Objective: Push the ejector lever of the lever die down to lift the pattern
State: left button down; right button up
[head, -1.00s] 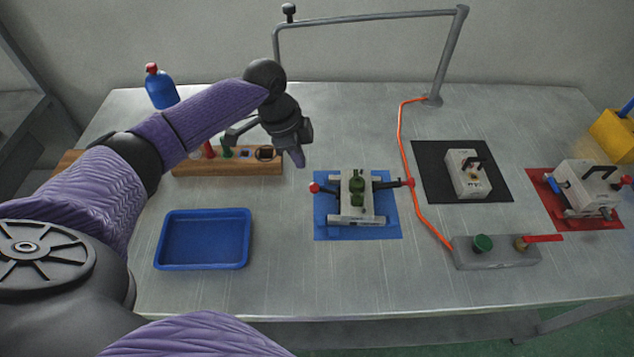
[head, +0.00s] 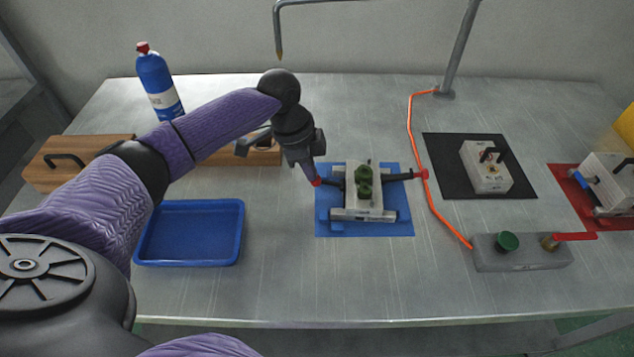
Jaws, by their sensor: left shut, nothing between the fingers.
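The lever die (head: 377,213) is a pale block on a blue mat (head: 396,230), with a green pattern (head: 364,183) on top. A dark lever sticks out on each side, with a red knob (head: 422,174) on the right and another red knob (head: 317,183) on the left. My left gripper (head: 313,174) is shut and empty, pointing down, with its tips at the left knob and partly covering it. Whether they touch the knob or are just above it, I cannot tell. My right gripper is out of view.
A blue tray (head: 190,262) stands left of the die. A wooden rack (head: 262,156) is partly behind my left arm. An orange hose (head: 411,130) runs right of the die. A black mat (head: 440,180) with another die (head: 486,168) and a grey valve block (head: 520,256) are further right.

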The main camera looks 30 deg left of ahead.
pick_arm(q)
jog(key=shift+b+x, duration=0.35)
jog(key=shift+x, duration=0.55)
jog(key=a+p, duration=0.1)
jog(key=s+a+r+p, duration=0.1)
jog(key=a+p, duration=0.1)
jog(key=shift+s+r, duration=0.15)
jog(key=shift+s, duration=0.15)
jog(key=shift+f, duration=0.25)
jog(key=p+v, duration=0.2)
jog(key=v, duration=0.8)
jog(key=shift+p, duration=0.3)
